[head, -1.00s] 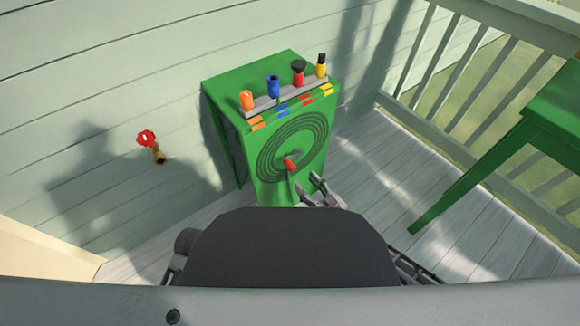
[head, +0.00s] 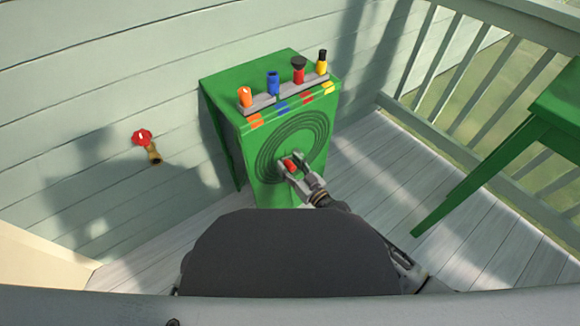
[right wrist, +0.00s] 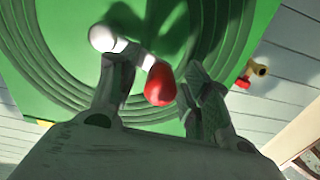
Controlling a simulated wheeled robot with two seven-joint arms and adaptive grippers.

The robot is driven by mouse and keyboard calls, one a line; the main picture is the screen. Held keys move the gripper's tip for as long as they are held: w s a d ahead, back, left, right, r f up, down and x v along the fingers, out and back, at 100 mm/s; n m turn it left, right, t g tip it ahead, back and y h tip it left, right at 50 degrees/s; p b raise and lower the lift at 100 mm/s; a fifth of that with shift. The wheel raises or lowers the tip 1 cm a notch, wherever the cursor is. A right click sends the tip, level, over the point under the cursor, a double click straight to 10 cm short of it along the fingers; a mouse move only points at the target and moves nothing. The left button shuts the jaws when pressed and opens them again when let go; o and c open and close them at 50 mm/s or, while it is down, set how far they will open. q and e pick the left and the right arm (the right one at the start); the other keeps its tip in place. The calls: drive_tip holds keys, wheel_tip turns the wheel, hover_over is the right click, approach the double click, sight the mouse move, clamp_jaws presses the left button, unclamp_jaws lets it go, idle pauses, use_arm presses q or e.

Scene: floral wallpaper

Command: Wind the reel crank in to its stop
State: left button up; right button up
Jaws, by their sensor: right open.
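The green hose reel box (head: 262,170) stands against the wall, with the dark coiled ring pattern on its front. The reel crank's red knob (head: 290,165) shows at the lower part of the rings. In the right wrist view the red knob (right wrist: 160,84) sits on a pale arm that runs to a white hub (right wrist: 104,38). My right gripper (head: 291,170) is at the crank. In the right wrist view the open fingers (right wrist: 155,88) stand on either side of the knob. Whether they touch it I cannot tell. My left gripper is not in view.
Several coloured nozzles (head: 273,84) stand in a grey rack on top of the box. A red tap (head: 142,137) sticks out of the wall at left. A green table (head: 545,120) stands at right by the railing (head: 450,75). Deck boards between box and table are clear.

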clamp_jaws()
idle(0.4)
drive_tip(key=shift+r, duration=0.15)
